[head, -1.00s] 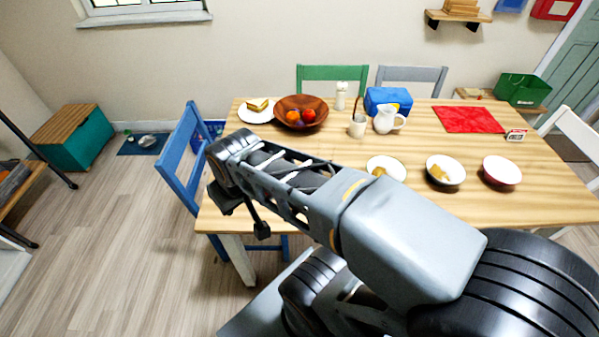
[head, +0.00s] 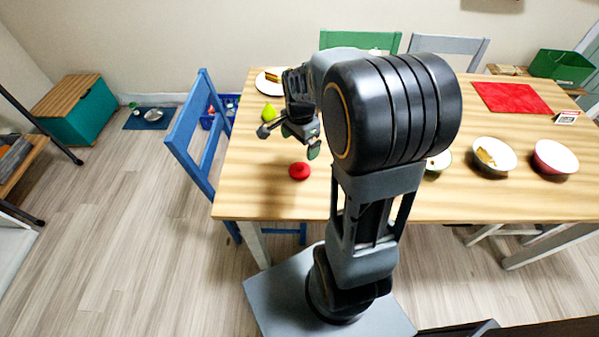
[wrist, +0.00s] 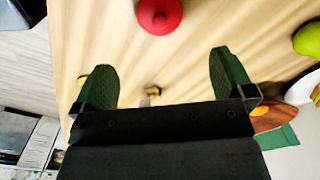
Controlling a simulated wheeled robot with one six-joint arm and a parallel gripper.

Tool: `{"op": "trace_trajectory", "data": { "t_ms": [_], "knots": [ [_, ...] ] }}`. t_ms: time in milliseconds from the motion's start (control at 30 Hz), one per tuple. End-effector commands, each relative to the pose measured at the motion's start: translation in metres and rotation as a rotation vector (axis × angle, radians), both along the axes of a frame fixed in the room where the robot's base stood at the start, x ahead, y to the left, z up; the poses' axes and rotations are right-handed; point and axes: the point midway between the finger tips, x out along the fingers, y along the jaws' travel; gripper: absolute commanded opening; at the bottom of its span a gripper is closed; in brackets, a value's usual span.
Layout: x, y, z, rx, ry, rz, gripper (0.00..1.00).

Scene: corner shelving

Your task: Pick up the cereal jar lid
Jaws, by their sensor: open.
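A round red lid with a small knob, which looks like the cereal jar lid (head: 300,172), lies on the wooden table near its front left part. It also shows in the wrist view (wrist: 160,15), at the top edge and partly cut off. My gripper (head: 288,141) is above the table, just behind the lid in the head view. In the wrist view its two green-padded fingers (wrist: 160,62) are spread wide with nothing held between them. The lid is beyond the fingertips, roughly centred between them. No cereal jar can be made out.
A green fruit (head: 267,114) lies on the table behind my gripper. A plate with food (head: 263,85) is farther back. A blue chair (head: 196,135) stands at the table's left edge. The wood around the lid is clear.

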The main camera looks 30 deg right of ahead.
Motion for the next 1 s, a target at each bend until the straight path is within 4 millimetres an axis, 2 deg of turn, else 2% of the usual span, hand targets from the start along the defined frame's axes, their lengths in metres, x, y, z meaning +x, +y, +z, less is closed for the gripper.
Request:
{"op": "trace_trajectory", "data": {
  "t_ms": [33,200,333,567,800,1000],
  "knots": [
    [-0.001,0.000,-0.012,0.001,0.005,-0.001,1.00],
    [-0.001,0.002,-0.039,0.001,0.003,0.003,1.00],
    [0.000,0.002,-0.052,0.000,0.001,0.005,1.00],
    [-0.001,0.003,-0.064,0.000,0.000,0.007,1.00],
    [-0.002,0.007,-0.097,0.001,0.002,0.006,1.00],
    [-0.002,0.007,-0.110,0.000,-0.001,0.007,1.00]
  ]
}}
